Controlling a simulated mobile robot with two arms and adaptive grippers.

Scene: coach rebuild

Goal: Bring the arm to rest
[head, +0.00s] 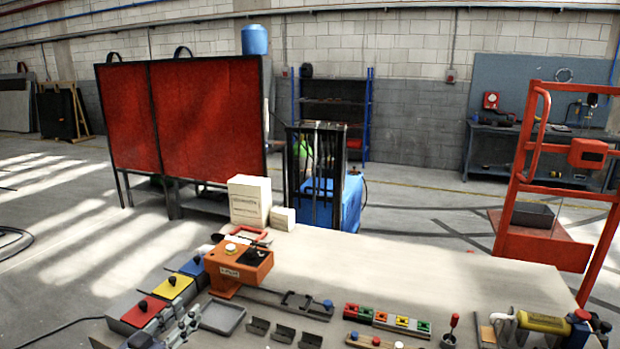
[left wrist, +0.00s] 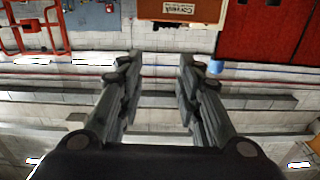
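My left gripper (left wrist: 159,62) shows in the left wrist view. Its two dark grey fingers stand well apart with nothing between them, so it is open and empty. In that view the room appears upside down behind the fingers. My right gripper is in neither view.
A pale workbench (head: 400,262) fills the front. It bears an orange device (head: 238,268), lidded boxes (head: 172,288) at left, small coloured blocks (head: 388,318) and a yellow tool (head: 543,322). Red screens (head: 205,115) and an orange frame (head: 530,160) stand beyond.

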